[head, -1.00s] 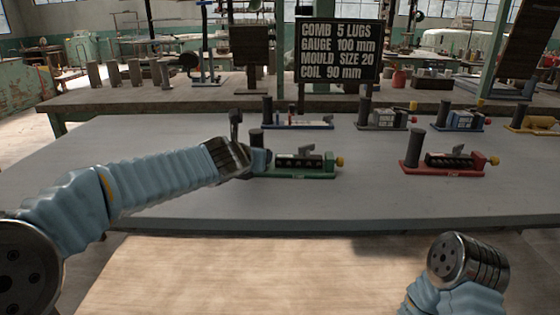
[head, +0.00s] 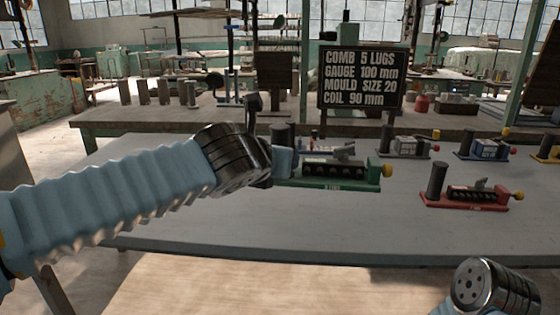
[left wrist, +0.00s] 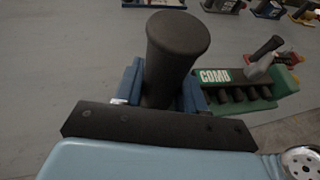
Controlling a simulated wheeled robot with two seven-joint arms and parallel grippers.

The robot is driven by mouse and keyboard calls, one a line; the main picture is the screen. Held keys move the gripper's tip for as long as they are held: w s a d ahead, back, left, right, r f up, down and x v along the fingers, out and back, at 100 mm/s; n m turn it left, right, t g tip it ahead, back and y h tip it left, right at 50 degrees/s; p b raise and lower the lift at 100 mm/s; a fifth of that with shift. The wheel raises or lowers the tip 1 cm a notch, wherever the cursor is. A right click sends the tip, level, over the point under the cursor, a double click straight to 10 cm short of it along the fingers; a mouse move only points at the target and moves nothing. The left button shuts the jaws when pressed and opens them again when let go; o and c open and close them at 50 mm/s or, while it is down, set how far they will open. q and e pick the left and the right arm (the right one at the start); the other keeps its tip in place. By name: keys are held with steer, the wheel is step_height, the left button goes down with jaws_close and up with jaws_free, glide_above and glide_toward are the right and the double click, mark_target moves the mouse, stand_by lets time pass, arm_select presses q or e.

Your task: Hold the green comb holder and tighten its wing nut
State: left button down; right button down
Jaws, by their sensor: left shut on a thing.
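The green comb holder (head: 335,182) is a green base with a dark slotted block, a black post (head: 282,133) at its left end and a yellow knob (head: 387,171) at its right end. A grey winged piece (head: 343,152), seemingly the wing nut, sits on top. My left gripper (head: 281,160) is shut on the black post. The holder hangs level above the grey table. In the left wrist view, the blue fingers (left wrist: 160,92) flank the post, and the holder's COMB label (left wrist: 215,76) shows. My right wrist shows at lower right, its fingers out of view.
A red holder (head: 470,200) stands on the grey table (head: 400,235) to the right. Several other holders stand behind, including a grey one (head: 405,150) and a blue one (head: 483,152). A black sign (head: 362,77) stands behind them. The table's front is clear.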

arm_select(q)
steer(key=shift+s+r, duration=0.2)
steer(key=shift+s, duration=0.25)
steer(key=shift+w+a+f+b, duration=0.2)
steer(key=shift+w+f+b, duration=0.55)
steer(key=shift+w+f, duration=1.5)
steer(key=shift+w+a+f+b, duration=0.2)
steer(key=shift+w+f+b, duration=0.5)
steer(key=shift+w+f, duration=1.55)
steer(key=shift+w+a+f, duration=0.1)
steer(key=shift+w+f, duration=0.3)
steer(key=shift+w, duration=0.25)
steer(key=shift+w+f, duration=0.35)
steer(key=shift+w, duration=0.25)
steer(key=shift+w+f+b, duration=0.4)
steer(key=shift+w+f, duration=0.45)
steer(key=shift+w, duration=0.1)
steer(key=shift+f, duration=0.25)
